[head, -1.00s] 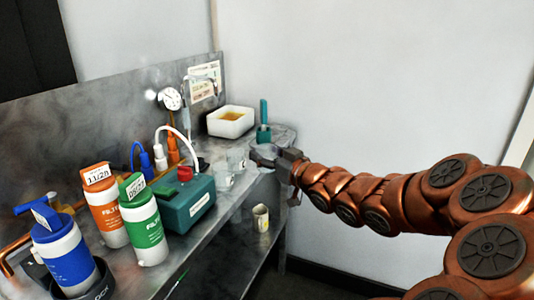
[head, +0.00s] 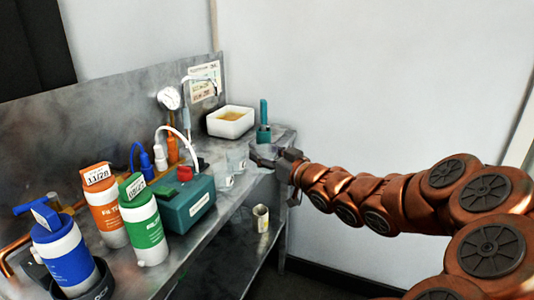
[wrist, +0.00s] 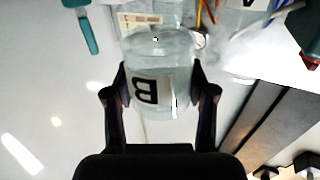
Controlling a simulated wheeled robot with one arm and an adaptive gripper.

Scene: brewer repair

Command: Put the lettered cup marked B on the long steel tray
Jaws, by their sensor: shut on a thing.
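The clear cup marked B (wrist: 152,72) is between the two dark fingers of my gripper (wrist: 159,85) in the wrist view. The fingers are shut on its sides, and its letter shows upside down there. In the head view my gripper (head: 264,156) is at the far right end of the steel bench; the held cup is hard to make out there. I cannot clearly pick out the long steel tray in either view.
Small clear cups (head: 228,180) stand beside the green box (head: 187,201). A white tub (head: 230,122) and a teal-handled tool (head: 263,118) are behind my gripper. Several bottles stand at the left. A can (head: 261,217) is on the lower shelf.

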